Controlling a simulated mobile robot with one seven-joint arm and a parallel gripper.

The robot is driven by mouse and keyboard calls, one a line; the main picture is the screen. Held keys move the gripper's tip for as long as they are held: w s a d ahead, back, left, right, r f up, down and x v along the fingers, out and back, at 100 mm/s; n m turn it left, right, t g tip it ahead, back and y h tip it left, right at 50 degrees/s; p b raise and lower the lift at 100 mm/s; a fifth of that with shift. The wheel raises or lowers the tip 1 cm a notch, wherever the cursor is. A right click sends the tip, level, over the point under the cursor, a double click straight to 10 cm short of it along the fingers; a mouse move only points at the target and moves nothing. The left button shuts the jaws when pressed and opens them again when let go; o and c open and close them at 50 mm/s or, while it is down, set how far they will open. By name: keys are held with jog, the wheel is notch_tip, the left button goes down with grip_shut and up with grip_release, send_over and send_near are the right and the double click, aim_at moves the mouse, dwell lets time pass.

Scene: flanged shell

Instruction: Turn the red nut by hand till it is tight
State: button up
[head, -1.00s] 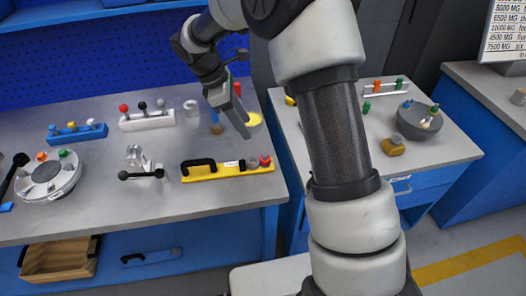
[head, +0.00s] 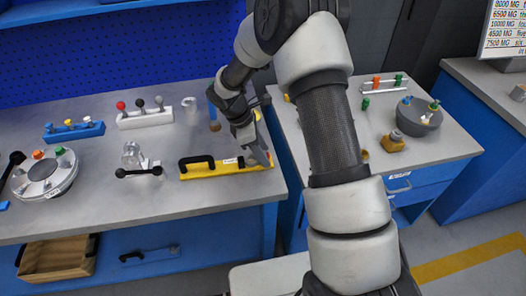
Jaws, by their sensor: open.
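The yellow bar (head: 208,173) with a black handle (head: 196,161) lies near the front right of the left bench. My gripper (head: 260,156) is pointed down over the right end of this bar. It is open, with its fingers close around or just above the spot. The red nut-like piece at that end is hidden behind my gripper, so I cannot tell whether the fingers touch it. A small white label shows on the bar just left of my gripper.
Left of the bar stands a small metal clamp with a black lever (head: 139,171). Farther left is a round grey fixture (head: 45,178) with orange and green caps. Behind are a white block with knobs (head: 144,118) and a blue block (head: 74,130).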

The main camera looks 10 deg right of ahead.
jog(key=c, duration=1.1)
jog(key=shift+m, duration=0.3)
jog(key=m, duration=0.2)
jog(key=m+g, duration=0.1)
jog(key=m, duration=0.1)
jog(key=shift+w+g+y, duration=0.15)
jog(key=shift+g+y, duration=0.15)
jog(key=shift+m+g+y, duration=0.3)
jog(key=shift+m+g, duration=0.1)
jog(key=shift+m, duration=1)
jog(key=o, duration=1.1)
